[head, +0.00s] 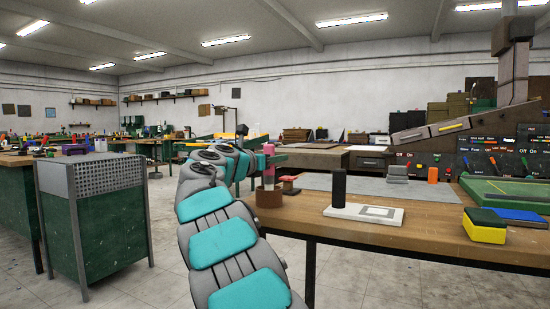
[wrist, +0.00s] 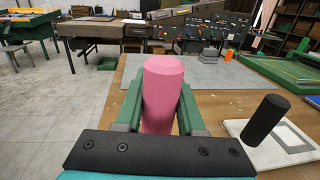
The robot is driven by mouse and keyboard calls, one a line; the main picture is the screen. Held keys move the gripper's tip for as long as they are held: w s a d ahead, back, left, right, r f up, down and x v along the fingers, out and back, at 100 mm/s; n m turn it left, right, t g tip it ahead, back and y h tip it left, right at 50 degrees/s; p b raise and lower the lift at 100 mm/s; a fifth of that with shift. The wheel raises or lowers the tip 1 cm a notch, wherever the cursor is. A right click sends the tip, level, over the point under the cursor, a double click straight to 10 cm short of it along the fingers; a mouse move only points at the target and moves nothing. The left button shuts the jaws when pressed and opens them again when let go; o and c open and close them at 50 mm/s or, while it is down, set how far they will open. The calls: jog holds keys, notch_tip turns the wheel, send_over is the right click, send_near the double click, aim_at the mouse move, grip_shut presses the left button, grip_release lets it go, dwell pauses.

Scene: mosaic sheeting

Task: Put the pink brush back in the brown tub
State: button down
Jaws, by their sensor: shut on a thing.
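The pink brush (head: 268,150) is upright in my gripper (head: 272,160), near the left end of the wooden table. In the wrist view the thick pink handle (wrist: 162,90) stands between the two green fingers of my gripper (wrist: 163,88), which press on it from both sides. The brown tub (head: 269,198) stands on the table's left edge, directly below the brush in the head view. The brush's lower end meets the tub's rim in the picture; I cannot tell whether it is inside or just above. The tub is hidden in the wrist view.
A red-topped block (head: 290,184) stands close to the tub's right. A black cylinder (head: 339,187) stands on a white board (head: 364,212) further right. A grey mat (head: 430,188) lies behind. A yellow and green block (head: 484,227) is at the right. Open floor lies left of the table.

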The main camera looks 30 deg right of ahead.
jog(key=shift+c, duration=2.2)
grip_release()
jog(key=shift+f, duration=0.1)
jog(key=shift+a, duration=0.1)
jog(key=v, duration=0.7)
jog(key=shift+s+a, duration=0.2)
jog(key=shift+a, duration=0.1)
